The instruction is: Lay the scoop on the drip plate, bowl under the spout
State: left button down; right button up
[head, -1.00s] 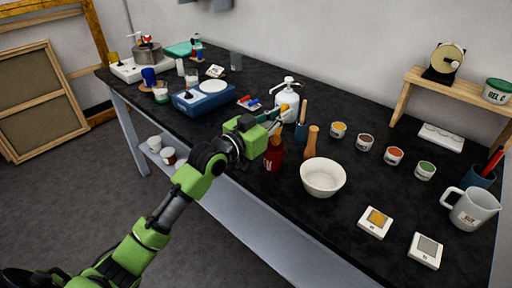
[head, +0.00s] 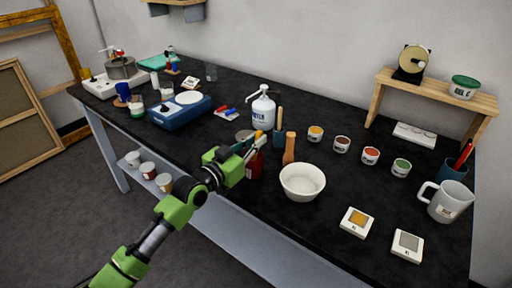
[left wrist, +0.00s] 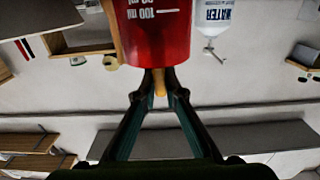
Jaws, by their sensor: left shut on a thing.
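My left gripper (head: 252,146) is shut on a thin tan handle (left wrist: 160,84), which I take as the scoop's. A red vessel (head: 256,165) with white ml marks is just below the fingers; it also fills the top of the left wrist view (left wrist: 155,30). I cannot tell whether the handle belongs to it or stands in it. The white pump bottle (head: 262,112) marked WATER stands behind the gripper, its spout pointing left. The grey drip plate (head: 243,135) lies under the spout, partly hidden by the gripper. My right gripper is not in view.
A blue scale (head: 178,112) is to the left. Several small paint pots (head: 341,144) are farther right. Bare black table (head: 325,217) shows in front.

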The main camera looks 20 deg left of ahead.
pick_arm(q)
jog(key=shift+a+f, duration=0.1)
jog(key=shift+f, duration=1)
jog(key=shift+f, duration=0.1)
jog(key=c, duration=2.1)
grip_release()
